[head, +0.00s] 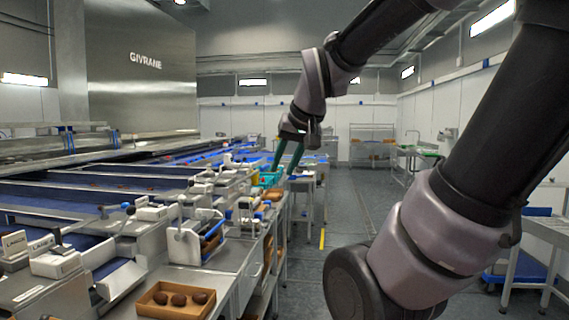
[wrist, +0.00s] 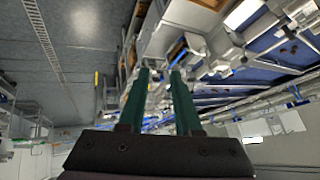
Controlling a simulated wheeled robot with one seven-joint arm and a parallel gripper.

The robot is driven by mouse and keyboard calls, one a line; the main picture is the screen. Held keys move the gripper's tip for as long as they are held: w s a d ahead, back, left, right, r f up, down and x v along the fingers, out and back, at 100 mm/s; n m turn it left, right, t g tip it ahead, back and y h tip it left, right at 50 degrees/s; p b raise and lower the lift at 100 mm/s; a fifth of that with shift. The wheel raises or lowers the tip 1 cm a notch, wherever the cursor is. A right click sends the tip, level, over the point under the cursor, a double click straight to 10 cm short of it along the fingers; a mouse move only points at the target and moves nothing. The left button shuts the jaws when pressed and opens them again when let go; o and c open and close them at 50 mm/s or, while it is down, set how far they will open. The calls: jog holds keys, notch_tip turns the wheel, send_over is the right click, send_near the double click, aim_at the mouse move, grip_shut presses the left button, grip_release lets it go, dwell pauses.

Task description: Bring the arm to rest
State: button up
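My gripper (head: 288,154) is at the end of my arm in the middle of the head view, raised in the air past the end of the near bench. Its two green fingers also show in the wrist view (wrist: 160,76), where they stand apart with nothing between them. The gripper is open and empty. My arm reaches forward from the right of the head view, bent at the elbow, and touches nothing that I can see.
A cardboard tray (head: 176,299) with several dates stands on the steel bench at the lower left. Conveyor lanes run along the left. A teal container (head: 269,180) sits behind the gripper's fingers. The grey floor (head: 345,222) is clear in the middle; a steel cart (head: 546,232) stands at the right.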

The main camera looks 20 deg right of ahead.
jog(key=shift+m+g+y, duration=0.3)
jog(key=shift+m+y, duration=0.1)
jog(key=shift+y, duration=0.2)
jog(key=s, duration=0.1)
jog(key=s+a, duration=0.1)
jog(key=s, duration=0.1)
jog(key=s+a+r, duration=0.1)
jog(key=s, duration=0.1)
jog(key=shift+s+a, duration=0.15)
